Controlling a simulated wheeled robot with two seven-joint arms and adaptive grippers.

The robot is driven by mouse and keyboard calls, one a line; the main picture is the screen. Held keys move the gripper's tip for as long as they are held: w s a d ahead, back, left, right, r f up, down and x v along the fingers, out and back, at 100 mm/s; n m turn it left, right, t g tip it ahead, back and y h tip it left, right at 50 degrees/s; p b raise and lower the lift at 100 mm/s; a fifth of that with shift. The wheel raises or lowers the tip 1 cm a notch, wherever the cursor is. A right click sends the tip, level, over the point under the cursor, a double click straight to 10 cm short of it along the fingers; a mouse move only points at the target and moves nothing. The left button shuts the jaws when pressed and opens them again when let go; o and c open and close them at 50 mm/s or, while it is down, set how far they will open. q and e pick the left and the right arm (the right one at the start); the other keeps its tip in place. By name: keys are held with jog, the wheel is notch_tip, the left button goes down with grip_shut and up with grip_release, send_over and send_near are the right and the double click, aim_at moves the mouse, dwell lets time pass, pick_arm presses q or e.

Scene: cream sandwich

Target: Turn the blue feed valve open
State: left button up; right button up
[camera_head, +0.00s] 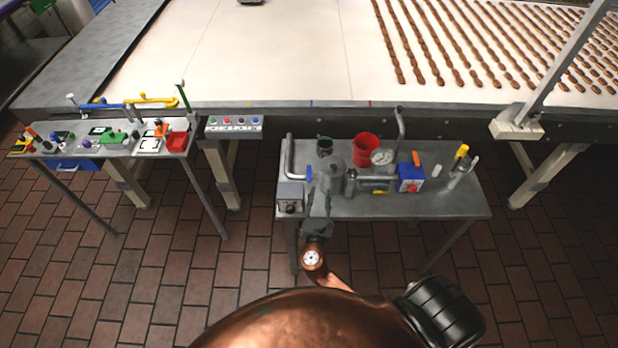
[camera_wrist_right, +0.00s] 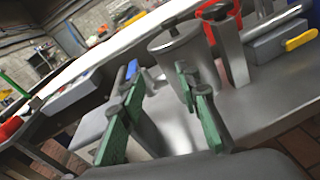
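The blue feed valve shows as a small upright blue handle (camera_head: 308,173) on the pipework at the left of the metal side table (camera_head: 455,205). In the right wrist view the blue handle (camera_wrist_right: 132,69) shows just beyond the left fingertip. My right gripper (camera_head: 318,198) reaches over the table's front edge, just below and close to the handle. In the wrist view its two green-padded fingers (camera_wrist_right: 158,82) stand apart with nothing visible gripped between them. I cannot tell whether a finger touches the handle. My left gripper is not in view.
A grey lidded pot (camera_wrist_right: 180,48) stands just beyond the fingers. The side table also holds a red cup (camera_head: 366,149), a gauge (camera_head: 382,157) and a blue box (camera_head: 410,184) with an orange lever. A conveyor (camera_head: 270,55) runs behind. Another cluttered table (camera_head: 120,150) stands left.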

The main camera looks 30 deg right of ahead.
aim_at(309, 177)
jog(key=w+n, duration=0.1)
jog(key=w, duration=0.2)
jog(key=w+n+t, duration=0.1)
jog(key=w, duration=0.2)
jog(key=w+n+y, duration=0.1)
jog(key=w, duration=0.2)
jog(key=shift+d+r+n+t, duration=0.1)
jog(key=shift+d+n+t, duration=0.2)
jog(key=shift+d+n, duration=0.1)
jog(key=shift+c, duration=0.5)
grip_shut()
